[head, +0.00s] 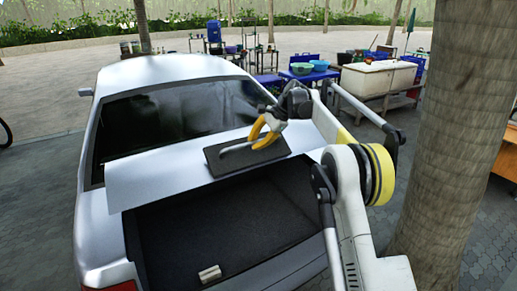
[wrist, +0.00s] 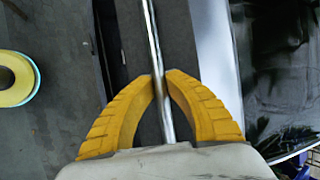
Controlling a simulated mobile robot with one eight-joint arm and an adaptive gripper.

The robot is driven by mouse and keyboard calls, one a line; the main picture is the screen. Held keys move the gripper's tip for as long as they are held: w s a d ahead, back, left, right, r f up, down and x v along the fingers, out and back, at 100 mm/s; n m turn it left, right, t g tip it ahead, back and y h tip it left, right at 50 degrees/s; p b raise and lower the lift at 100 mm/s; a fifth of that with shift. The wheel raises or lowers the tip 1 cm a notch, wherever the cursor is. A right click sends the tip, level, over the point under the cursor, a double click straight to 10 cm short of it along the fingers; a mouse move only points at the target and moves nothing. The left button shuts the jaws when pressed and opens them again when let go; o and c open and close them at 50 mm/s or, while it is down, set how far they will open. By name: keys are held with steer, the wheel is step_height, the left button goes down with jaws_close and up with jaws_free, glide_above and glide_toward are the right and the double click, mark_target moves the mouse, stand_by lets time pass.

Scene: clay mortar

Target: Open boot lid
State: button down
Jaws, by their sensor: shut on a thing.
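The silver boot lid (head: 150,182) of a silver car stands open, and the dark boot interior (head: 185,228) shows below it. A black plate (head: 222,168) on the lid carries a metal handle (head: 236,147). My gripper (head: 262,134), with yellow fingers, is shut on the handle. In the wrist view the handle (wrist: 151,35) is a shiny bar running between the two fingertips of my gripper (wrist: 160,82). The far end of the handle is hidden behind the fingers in the head view.
A small pale block (head: 209,273) lies in the boot near its rear edge. A thick tree trunk (head: 445,140) stands close on the right beside my arm. Tables and a white chest (head: 375,78) stand behind. Open paving lies left of the car.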

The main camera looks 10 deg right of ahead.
steer(key=shift+w+a+r+p, duration=0.25)
steer(key=shift+w+r+p, duration=0.1)
steer(key=shift+w+r, duration=0.35)
steer(key=c, duration=1.4)
jaws_free()
